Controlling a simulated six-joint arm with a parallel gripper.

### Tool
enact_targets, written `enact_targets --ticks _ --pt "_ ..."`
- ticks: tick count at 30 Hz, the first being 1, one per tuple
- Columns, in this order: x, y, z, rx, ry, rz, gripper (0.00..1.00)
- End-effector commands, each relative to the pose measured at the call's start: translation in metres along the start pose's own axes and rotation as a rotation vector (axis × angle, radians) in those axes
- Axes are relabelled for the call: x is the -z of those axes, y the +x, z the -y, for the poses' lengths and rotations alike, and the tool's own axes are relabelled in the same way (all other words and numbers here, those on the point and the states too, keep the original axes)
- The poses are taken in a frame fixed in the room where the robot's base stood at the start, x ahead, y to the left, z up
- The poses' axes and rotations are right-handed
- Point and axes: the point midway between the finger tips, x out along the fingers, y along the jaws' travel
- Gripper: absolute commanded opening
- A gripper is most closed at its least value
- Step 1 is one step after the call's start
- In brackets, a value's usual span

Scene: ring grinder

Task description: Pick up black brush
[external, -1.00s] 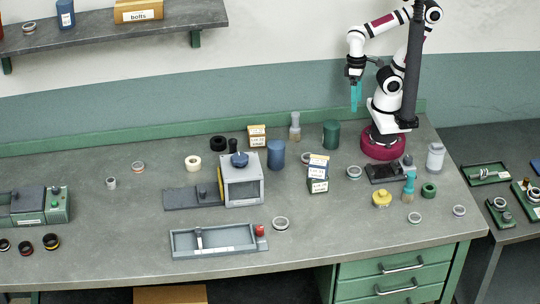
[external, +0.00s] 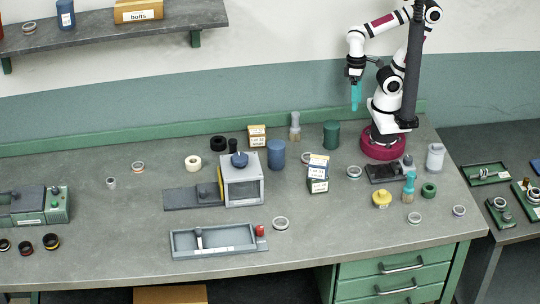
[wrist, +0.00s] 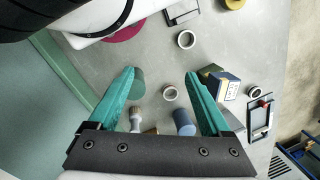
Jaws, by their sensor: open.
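My gripper (external: 356,97) hangs high above the back of the bench, in front of the wall, with teal fingers pointing down. In the wrist view my gripper (wrist: 161,73) has its fingers wide apart, with nothing held between them. No plainly black brush can be made out. A brush with a grey handle (external: 295,127) stands upright at the back of the bench; it seems to show in the wrist view (wrist: 134,118) below the green cylinder.
A green cylinder (external: 331,134), a blue cylinder (external: 276,154) and stacked small boxes (external: 318,174) stand near the grey-handled brush. The grey grinder (external: 242,182) is left of them. A black tray (external: 383,173) and a white bottle (external: 435,157) are at the right.

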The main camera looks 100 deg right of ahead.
Motion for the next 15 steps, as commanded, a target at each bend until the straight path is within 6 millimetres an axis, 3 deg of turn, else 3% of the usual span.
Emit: enact_targets --ticks 10,11,13,15 --pt "0.003 0.001 0.000 -0.002 -0.003 -0.008 0.69" --pt "0.010 0.003 0.000 -0.006 -0.010 -0.023 0.69" --pt "0.041 0.011 0.000 -0.023 -0.044 -0.098 0.69" --pt "0.092 0.024 0.002 -0.043 -0.108 -0.229 0.69"
